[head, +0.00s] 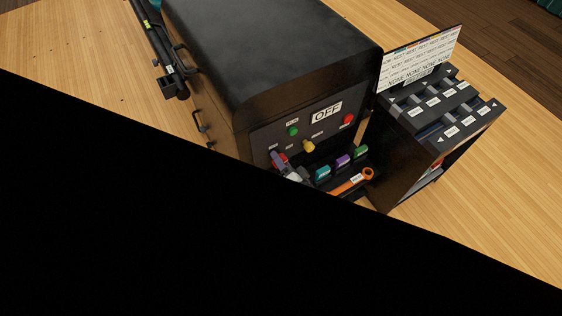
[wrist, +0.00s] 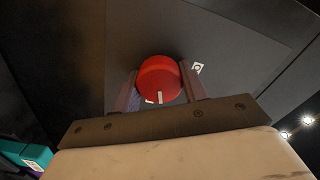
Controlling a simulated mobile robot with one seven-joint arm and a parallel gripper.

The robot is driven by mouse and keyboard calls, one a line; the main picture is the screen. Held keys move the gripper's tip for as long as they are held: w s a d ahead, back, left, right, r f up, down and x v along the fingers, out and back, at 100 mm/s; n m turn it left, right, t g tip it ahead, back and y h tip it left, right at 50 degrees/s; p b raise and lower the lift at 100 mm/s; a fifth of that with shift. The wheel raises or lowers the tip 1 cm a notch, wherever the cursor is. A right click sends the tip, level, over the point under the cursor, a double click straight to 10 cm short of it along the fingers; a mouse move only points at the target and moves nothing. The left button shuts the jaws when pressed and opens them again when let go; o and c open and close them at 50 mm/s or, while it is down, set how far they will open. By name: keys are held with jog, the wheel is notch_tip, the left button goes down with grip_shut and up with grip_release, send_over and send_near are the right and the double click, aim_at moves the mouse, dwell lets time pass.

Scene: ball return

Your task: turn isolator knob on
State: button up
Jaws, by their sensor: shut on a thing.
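The isolator knob (wrist: 160,78) is red and round with a white mark on its lower face, in the wrist view. It is mounted on the dark front panel of the machine. My gripper (wrist: 160,92) has one finger on each side of the knob and is shut on it. In the head view the knob (head: 281,158) is a small red patch at the panel's lower left, partly covered by my gripper (head: 280,160).
The black machine (head: 290,55) has an "OFF" sign (head: 326,112), a green button (head: 293,131), a yellow knob (head: 308,146) and a red button (head: 348,120). Below are a teal block (head: 322,174), a purple block (head: 343,161) and an orange tool (head: 350,182). A dark rack (head: 440,112) stands right. Black covers the head view's lower left.

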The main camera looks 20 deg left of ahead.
jog(key=shift+f+m+b, duration=0.1)
jog(key=shift+m+b, duration=0.5)
jog(key=shift+m, duration=1.4)
jog(key=o, duration=1)
jog(key=shift+d, duration=0.1)
jog(key=v, duration=1.3)
jog(key=shift+s+d+b, duration=0.25)
jog(key=shift+b, duration=0.15)
